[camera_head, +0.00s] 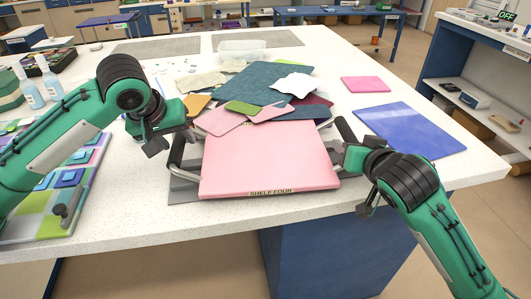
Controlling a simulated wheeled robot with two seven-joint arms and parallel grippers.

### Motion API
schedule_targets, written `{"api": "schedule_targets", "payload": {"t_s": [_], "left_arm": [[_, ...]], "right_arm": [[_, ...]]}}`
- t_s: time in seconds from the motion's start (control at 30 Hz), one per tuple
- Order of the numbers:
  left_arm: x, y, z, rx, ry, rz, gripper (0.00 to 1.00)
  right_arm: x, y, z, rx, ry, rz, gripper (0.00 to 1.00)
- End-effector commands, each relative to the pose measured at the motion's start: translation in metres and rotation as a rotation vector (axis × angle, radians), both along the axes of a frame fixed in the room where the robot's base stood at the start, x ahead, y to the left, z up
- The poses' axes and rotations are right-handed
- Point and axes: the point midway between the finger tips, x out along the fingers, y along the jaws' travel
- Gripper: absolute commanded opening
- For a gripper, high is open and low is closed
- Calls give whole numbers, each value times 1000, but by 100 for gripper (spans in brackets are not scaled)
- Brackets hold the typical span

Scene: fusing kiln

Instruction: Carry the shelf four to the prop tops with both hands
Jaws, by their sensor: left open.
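My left gripper (160,145) is open beside the shelf's left edge; no hold on the shelf is visible. My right gripper (345,155) is at the shelf's right edge, with its fingers largely hidden by its own wrist. I cannot tell whether it touches the shelf. No prop tops can be made out.
Several coloured sheets (252,88) are heaped just behind the shelf. A blue sheet (412,130) lies to the right and a pink sheet (365,84) behind it. A coloured tile panel (60,200) and spray bottles (50,80) are at the left. The table's front edge is near the shelf.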

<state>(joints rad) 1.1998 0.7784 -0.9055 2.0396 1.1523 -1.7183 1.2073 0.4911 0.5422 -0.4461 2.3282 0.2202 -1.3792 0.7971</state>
Motion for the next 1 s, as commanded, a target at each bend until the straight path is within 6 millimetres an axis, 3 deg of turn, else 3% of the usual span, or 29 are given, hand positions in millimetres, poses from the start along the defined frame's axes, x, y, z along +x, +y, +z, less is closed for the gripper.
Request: {"api": "schedule_targets", "payload": {"t_s": [0.03, 0.07, 0.5, 0.7, 0.87, 1.0], "left_arm": [[-5, -8, -21, -8, 30, -13, 47], [-6, -8, -18, -7, 29, -13, 47], [-29, 1, 52, 2, 1, -6, 47], [-34, 3, 69, 5, -4, -3, 47], [-35, 4, 72, 6, -5, -1, 47], [-35, 4, 73, 6, -6, -1, 47]], "right_arm": [[0, 1, -9, 0, 0, 1, 47], [0, 1, -9, 1, 0, 2, 47], [0, 1, -7, 1, 0, 3, 47], [0, 1, -5, 1, 1, 3, 47], [0, 1, 9, 3, -3, 4, 47], [0, 1, 32, 3, -4, 3, 47]]}}
